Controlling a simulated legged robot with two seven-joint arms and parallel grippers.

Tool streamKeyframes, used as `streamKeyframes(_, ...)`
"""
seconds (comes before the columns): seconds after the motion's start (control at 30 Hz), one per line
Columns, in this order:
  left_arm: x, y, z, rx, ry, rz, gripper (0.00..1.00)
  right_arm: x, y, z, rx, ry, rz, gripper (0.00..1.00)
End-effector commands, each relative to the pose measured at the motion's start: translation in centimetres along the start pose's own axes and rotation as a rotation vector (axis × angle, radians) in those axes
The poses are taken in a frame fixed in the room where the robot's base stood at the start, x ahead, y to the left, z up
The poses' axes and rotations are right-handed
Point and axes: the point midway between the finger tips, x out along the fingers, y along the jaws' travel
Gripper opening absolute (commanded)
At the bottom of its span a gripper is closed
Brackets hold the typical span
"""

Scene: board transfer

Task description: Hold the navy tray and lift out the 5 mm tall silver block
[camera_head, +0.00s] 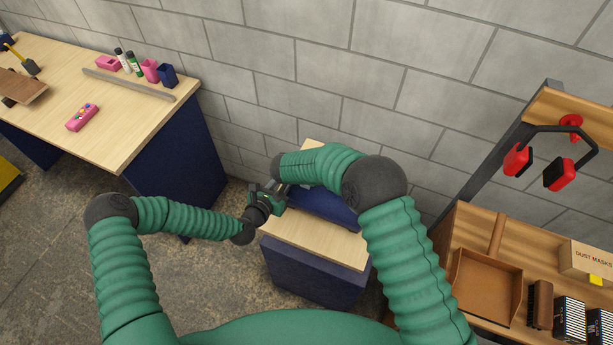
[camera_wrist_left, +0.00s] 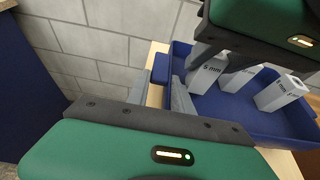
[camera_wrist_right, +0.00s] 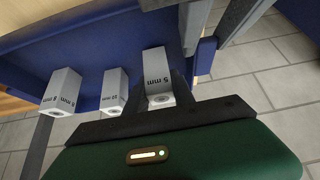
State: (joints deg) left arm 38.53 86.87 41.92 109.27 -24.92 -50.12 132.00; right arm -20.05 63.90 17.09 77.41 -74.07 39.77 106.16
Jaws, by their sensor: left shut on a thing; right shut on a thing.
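The navy tray (camera_head: 325,208) sits on a small wood-topped stand, mostly behind my right arm in the head view. My left gripper (camera_wrist_left: 163,80) is shut on the tray's end grip (camera_wrist_left: 160,68). Three silver blocks are at the tray: the 5 mm block (camera_wrist_right: 157,66), the 10 mm block (camera_wrist_right: 114,88) and the 8 mm block (camera_wrist_right: 62,90). My right gripper (camera_wrist_right: 160,85) is shut on the 5 mm block, which also shows in the left wrist view (camera_wrist_left: 207,76). I cannot tell whether this block touches the tray floor.
The pale stand top (camera_head: 320,243) has free room in front of the tray. A workbench (camera_head: 130,115) with small items stands at left. A wooden shelf unit (camera_head: 500,225) with a brown bin (camera_head: 485,283) and boxes stands at right. A block wall closes the back.

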Motion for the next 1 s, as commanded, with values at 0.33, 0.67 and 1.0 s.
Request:
streamKeyframes(0.33, 0.0, 0.1, 0.1, 0.0, -0.002, 0.002, 0.0, -6.7, -0.1, -4.3, 0.001, 0.003, -0.002, 0.0)
streamKeyframes(0.67, 0.0, 0.0, 0.1, 0.0, -0.002, 0.0, 0.0, -7.8, 0.0, -5.0, -0.001, 0.001, -0.001, 0.0)
streamKeyframes(1.0, 0.0, 0.0, 0.0, 0.0, 0.0, 0.001, 0.52, -7.7, 0.0, -5.0, -0.001, 0.001, -0.001, 0.0)
